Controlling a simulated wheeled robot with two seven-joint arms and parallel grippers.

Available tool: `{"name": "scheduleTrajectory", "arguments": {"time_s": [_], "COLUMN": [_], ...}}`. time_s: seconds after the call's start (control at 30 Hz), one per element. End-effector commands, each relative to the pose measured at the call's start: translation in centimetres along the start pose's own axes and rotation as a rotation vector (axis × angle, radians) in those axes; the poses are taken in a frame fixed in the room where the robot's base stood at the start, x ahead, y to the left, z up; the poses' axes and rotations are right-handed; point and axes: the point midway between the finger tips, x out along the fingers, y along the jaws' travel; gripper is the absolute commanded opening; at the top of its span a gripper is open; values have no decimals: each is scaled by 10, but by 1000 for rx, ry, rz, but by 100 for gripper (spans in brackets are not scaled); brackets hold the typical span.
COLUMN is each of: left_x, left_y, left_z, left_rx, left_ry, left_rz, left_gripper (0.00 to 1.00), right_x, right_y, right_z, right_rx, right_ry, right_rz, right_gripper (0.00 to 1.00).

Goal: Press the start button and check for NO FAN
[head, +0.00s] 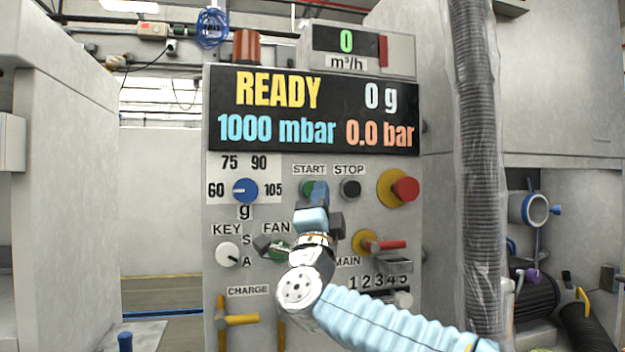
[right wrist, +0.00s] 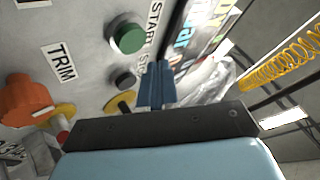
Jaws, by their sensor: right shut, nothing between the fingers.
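The display (head: 313,140) on the grey panel reads READY, 0 g, 1000 mbar and 0.0 bar. The green start button (head: 307,189) is under the START label, partly covered by my right gripper (head: 320,190). In the right wrist view the green start button (right wrist: 126,38) stands out from the panel, left of and beyond the tips of the shut, empty right gripper (right wrist: 156,68). The tips look apart from it there; the exact gap is hard to judge. My left gripper is not in view.
The black stop button (head: 349,189) is just right of START, with a red emergency knob (head: 405,189) farther right. A red-handled switch (head: 390,245) is below. A grey hose (head: 477,150) hangs right of the panel. A blue dial (head: 246,190) is to the left.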

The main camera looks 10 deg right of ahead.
Motion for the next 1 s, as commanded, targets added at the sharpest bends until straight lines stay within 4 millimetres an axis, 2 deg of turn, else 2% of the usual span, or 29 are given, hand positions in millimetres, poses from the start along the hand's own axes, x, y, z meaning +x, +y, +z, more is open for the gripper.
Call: {"name": "scheduleTrajectory", "arguments": {"time_s": [0.2, 1.0], "left_x": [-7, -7], "left_y": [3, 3], "left_z": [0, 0], "left_rx": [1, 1], "left_ry": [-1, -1], "left_rz": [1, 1], "left_gripper": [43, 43], "right_x": [11, 12], "right_y": [8, 10], "right_z": [8, 10], "right_rx": [-1, -1], "right_ry": [0, 0], "right_rz": [0, 0], "right_gripper": [0, 0]}}
